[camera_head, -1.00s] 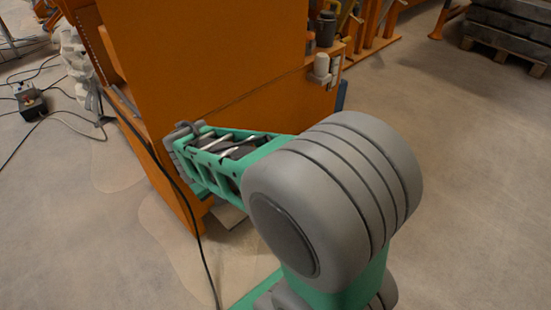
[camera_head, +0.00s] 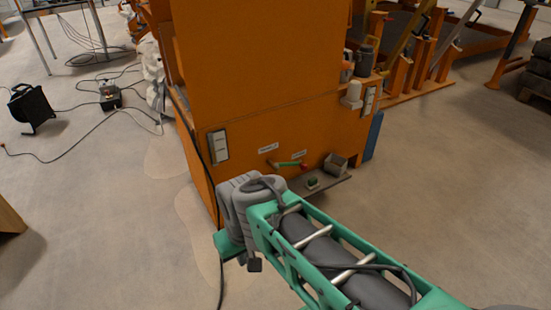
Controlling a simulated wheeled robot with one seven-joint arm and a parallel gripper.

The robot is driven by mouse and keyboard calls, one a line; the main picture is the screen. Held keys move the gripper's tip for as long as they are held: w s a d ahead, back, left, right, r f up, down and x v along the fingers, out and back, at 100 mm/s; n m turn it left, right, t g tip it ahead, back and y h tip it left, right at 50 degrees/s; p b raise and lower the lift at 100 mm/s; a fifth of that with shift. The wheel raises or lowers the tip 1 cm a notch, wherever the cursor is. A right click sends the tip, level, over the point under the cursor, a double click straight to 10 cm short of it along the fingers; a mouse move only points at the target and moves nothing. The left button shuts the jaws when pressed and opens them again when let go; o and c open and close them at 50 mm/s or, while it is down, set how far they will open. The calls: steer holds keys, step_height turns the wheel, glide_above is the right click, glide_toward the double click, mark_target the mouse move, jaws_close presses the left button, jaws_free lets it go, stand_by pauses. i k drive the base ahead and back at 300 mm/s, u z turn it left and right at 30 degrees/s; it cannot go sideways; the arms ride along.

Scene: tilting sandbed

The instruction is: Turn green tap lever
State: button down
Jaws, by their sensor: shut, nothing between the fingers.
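A small green tap lever (camera_head: 290,164) shows low on the front face of the orange cabinet (camera_head: 270,60). A red piece (camera_head: 304,167) is at its right end and a small pipe-like piece at its left. Small white labels sit above it. My arm reaches in from the lower right, its grey wrist joint (camera_head: 250,196) below and left of the lever in the picture. My gripper cannot be made out; it seems hidden behind or below the wrist. I see no contact between the arm and the lever.
A shelf (camera_head: 325,187) with a grey box (camera_head: 335,163) and a small green-topped item juts out right of the lever. A white switch plate (camera_head: 218,145) is on the left. Cables and a black heater-like device (camera_head: 32,107) lie left.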

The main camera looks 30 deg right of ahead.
mark_target(277, 165)
steer(key=u, duration=0.3)
steer(key=i, duration=0.85)
steer(key=z, duration=0.5)
steer(key=i, duration=0.65)
steer(key=z, duration=0.5)
